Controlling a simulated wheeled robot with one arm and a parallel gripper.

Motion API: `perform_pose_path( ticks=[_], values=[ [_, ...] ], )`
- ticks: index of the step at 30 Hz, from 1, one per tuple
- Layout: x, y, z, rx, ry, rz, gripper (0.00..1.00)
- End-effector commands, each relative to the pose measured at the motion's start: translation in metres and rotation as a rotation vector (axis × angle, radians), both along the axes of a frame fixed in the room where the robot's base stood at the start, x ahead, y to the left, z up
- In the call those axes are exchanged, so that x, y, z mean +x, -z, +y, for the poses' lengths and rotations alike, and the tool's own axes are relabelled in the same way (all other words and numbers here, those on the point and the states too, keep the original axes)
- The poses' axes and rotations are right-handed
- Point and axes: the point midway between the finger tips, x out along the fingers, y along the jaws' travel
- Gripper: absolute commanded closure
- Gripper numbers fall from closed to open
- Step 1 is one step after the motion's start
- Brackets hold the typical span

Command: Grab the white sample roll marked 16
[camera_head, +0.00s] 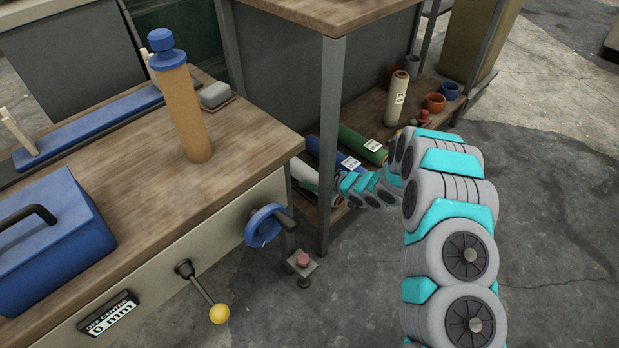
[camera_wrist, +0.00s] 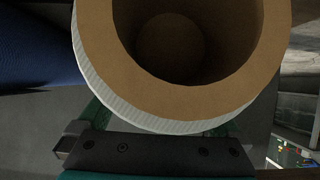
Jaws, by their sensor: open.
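A white roll (camera_wrist: 88,75) with a thick brown core fills the wrist view, its hollow end facing the camera. My gripper (camera_wrist: 160,130) is open just below and behind this end; the roll hides most of its fingers, so I cannot tell whether they straddle it. In the head view a whitish roll (camera_head: 303,173) lies on the low shelf, partly hidden by the table, beside a blue roll (camera_head: 327,157). Another white roll (camera_head: 397,98) stands upright farther back with a label. I cannot read a 16 on any roll. My gripper is hidden in the head view.
The blue roll also shows in the wrist view (camera_wrist: 40,45). A green roll (camera_head: 361,144) lies beside it on the shelf (camera_head: 380,112). Small pots (camera_head: 435,102) stand at the shelf's far end. A table leg (camera_head: 329,140) stands close to my arm. Floor at right is clear.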

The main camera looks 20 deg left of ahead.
Motion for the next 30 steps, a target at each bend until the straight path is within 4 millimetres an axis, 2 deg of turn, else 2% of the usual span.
perform_pose_path(
  ticks=[3,12,30],
  values=[
    [0.0028,0.0067,0.0082,-0.002,0.001,0.003,0.00],
    [0.0042,0.0077,0.0097,-0.002,0.002,0.003,0.02],
    [0.0042,0.0073,0.0097,-0.001,0.002,0.002,0.70]
  ],
)
